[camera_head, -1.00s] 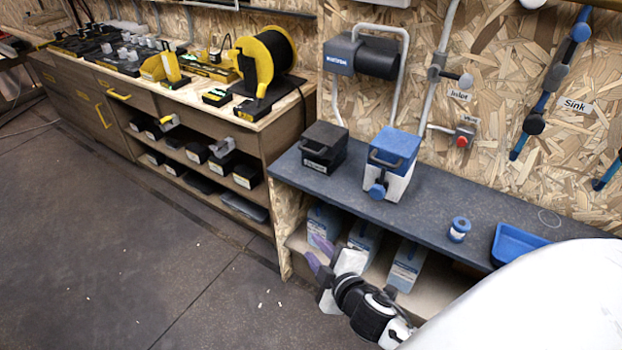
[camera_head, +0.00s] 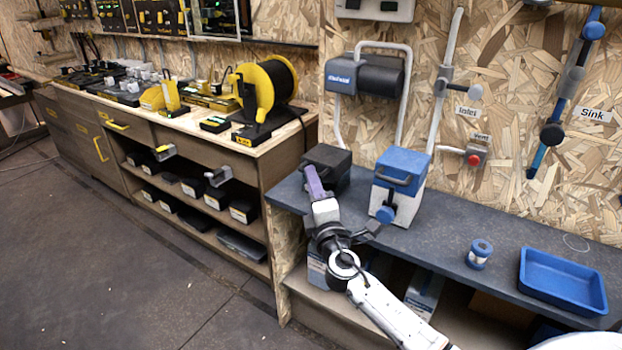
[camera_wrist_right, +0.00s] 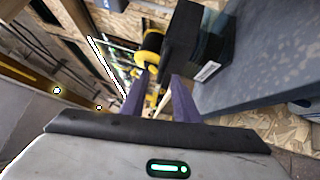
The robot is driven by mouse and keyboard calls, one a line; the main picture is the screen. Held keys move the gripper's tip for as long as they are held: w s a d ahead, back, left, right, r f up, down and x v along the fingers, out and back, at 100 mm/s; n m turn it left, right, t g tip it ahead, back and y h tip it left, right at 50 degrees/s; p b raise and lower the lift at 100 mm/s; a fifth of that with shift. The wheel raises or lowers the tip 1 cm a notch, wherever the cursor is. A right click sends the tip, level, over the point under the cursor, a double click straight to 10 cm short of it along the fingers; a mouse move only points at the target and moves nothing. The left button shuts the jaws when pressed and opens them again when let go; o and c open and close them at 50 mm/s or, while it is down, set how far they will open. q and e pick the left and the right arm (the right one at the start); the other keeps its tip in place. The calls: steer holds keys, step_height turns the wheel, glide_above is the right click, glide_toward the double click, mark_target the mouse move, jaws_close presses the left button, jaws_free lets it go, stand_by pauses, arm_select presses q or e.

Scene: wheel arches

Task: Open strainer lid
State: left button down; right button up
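A white box with a blue lid (camera_head: 404,161) and a blue front knob (camera_head: 386,214) stands upright on the dark bench; its lid looks shut. A black box (camera_head: 337,160) stands to its left, partly hidden behind my right gripper (camera_head: 315,184). I cannot tell for certain which box is the strainer. My right gripper is raised at the bench's front edge, its purple fingers in front of the black box. In the right wrist view the fingers (camera_wrist_right: 160,76) are apart with nothing between them, and the black box (camera_wrist_right: 196,45) is ahead. My left gripper is not in view.
A small blue-and-white spool (camera_head: 479,254) and a blue tray (camera_head: 562,281) sit on the bench (camera_head: 440,232) to the right. A yellow reel (camera_head: 262,90) stands on the left counter.

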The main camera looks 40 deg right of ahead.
steer(key=shift+x, duration=1.15)
jaws_close()
steer(key=shift+a, duration=0.1)
stand_by(0.5)
